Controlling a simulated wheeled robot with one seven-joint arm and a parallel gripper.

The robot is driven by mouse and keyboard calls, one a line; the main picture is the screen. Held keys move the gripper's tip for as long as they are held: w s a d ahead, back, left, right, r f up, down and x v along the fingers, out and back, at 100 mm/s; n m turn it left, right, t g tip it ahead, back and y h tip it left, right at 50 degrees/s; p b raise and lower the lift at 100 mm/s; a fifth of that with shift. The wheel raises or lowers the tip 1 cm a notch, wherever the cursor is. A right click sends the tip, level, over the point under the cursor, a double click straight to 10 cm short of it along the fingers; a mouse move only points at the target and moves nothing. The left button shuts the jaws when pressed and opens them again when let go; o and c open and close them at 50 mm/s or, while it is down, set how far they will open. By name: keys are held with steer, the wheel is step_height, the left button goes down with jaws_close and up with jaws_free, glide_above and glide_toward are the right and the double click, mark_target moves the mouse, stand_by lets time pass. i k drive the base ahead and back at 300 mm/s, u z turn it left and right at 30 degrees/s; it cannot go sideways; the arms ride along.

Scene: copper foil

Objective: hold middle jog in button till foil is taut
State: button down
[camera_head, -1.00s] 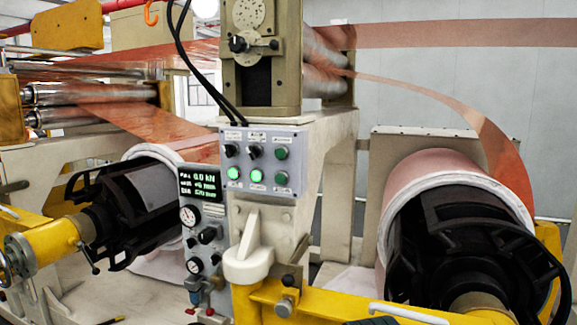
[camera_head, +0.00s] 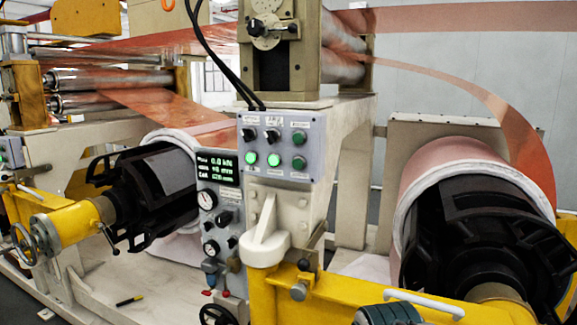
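The grey control panel (camera_head: 281,146) stands on the machine's central post. Its lower row has a lit green left button (camera_head: 249,159), a lit green middle button (camera_head: 274,160) and a darker green right button (camera_head: 299,163); the labels are too small to read. The copper foil (camera_head: 490,93) runs from the centre rollers (camera_head: 343,66) in a loose, sagging curve down to the right roll (camera_head: 455,165). A display (camera_head: 216,164) left of the panel reads 0.0 kN on its top line. My gripper is not in view, and nothing touches the buttons.
A yellow arm with a white handle (camera_head: 424,304) crosses the lower right, beside a dark ridged part (camera_head: 385,315). A cream lever (camera_head: 265,243) projects below the panel. Black cables (camera_head: 222,60) hang above it. The left roll (camera_head: 168,185) stands beside gauges and knobs. The panel's face is unobstructed.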

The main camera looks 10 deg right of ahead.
mark_target(298, 163)
steer(key=z, duration=1)
steer(key=k, duration=1.25)
steer(key=u, duration=1.15)
steer(key=i, duration=1)
